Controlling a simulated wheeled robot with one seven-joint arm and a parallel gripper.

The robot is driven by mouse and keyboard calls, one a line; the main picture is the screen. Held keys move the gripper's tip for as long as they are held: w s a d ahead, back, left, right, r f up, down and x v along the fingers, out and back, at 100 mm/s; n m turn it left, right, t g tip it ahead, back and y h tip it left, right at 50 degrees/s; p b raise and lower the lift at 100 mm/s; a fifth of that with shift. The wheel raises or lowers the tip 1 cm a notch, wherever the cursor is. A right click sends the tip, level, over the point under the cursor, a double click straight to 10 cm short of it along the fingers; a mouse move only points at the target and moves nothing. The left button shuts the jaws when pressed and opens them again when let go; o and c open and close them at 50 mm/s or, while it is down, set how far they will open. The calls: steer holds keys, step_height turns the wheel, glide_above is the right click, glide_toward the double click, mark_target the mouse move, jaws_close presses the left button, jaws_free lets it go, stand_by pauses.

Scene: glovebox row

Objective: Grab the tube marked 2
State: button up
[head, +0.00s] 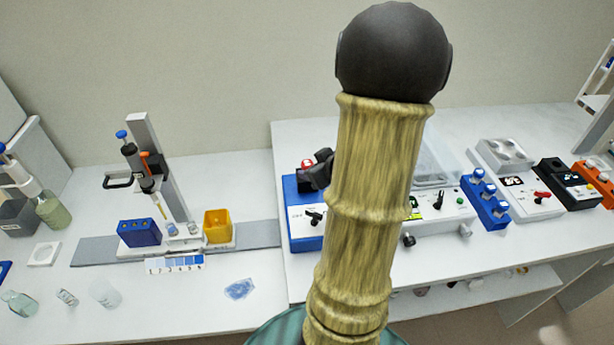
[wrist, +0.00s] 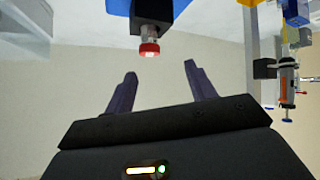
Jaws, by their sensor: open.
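No tube with a readable 2 shows in either view. In the head view, blue-capped vials stand in a blue block (head: 484,200) at the right; any marks are too small to read. A small clear vial (head: 67,297) lies at the front left, its label unreadable. A blue rack (head: 139,233) stands at the left; I cannot tell whether it holds tubes. In the wrist view, my gripper (wrist: 160,82) is open, with nothing between its dark fingers. A dark fitting with a red end (wrist: 149,48) shows beyond the fingers. My arm hides much of the bench middle in the head view.
A stand with a syringe-like tool (head: 139,167) and a yellow cup (head: 217,226) stand at the left. A blue-and-white device (head: 305,222) sits beside my arm. A blue weighing dish or patch (head: 239,289) lies at the front. Bare bench (head: 245,185) shows behind the yellow cup.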

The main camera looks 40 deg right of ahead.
mark_target(303, 166)
steer(key=s+d+f+t+y+b, duration=0.1)
steer(key=s+d+t+y, duration=0.1)
steer(key=s, duration=0.5)
steer(key=shift+s+d+t+y+b, duration=0.25)
steer(key=shift+d+t+y+b, duration=0.05)
steer(key=shift+d+t, duration=0.45)
steer(key=shift+w+f, duration=0.1)
steer(key=x, duration=1.1)
steer(key=shift+w+f+p, duration=0.25)
steer(key=shift+w+p, duration=0.05)
steer(key=shift+w, duration=0.1)
steer(key=shift+w, duration=0.15)
steer(key=p+x, duration=0.1)
steer(key=x, duration=0.4)
steer(key=shift+d+f, duration=0.1)
steer(key=shift+d, duration=0.05)
